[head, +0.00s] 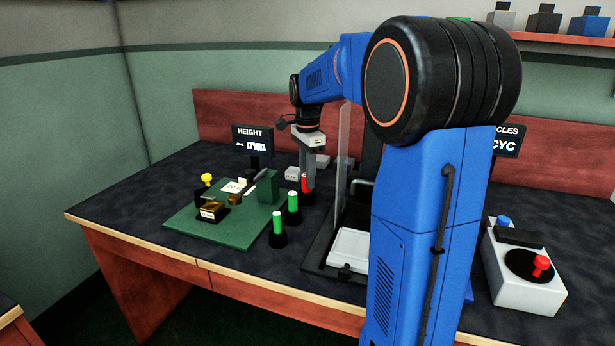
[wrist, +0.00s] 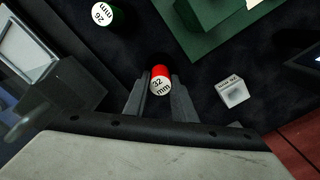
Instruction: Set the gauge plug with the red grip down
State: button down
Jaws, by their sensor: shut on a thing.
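The gauge plug with the red grip (head: 305,184) stands upright at the back of the dark bench, over a black base. In the wrist view its red grip (wrist: 160,72) shows from above, with "32 mm" on its top face. My gripper (head: 308,176) is above it, pointing down. In the wrist view the two fingers of my gripper (wrist: 160,88) are closed on either side of the red grip. I cannot tell whether the plug touches the bench or a holder.
Two plugs with green grips (head: 293,202) (head: 278,222) stand nearer the front. A green plate with a gauge fixture (head: 228,237) lies to the left. A small pale block (wrist: 232,92) is close by. A clear upright panel (head: 343,140) stands to the right, and a control box (head: 523,280) at far right.

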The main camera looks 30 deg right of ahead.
jog(key=shift+f, duration=0.1)
jog(key=c, duration=1.5)
grip_release()
notch_tip(320, 180, up, 12)
jog(key=shift+r, duration=0.15)
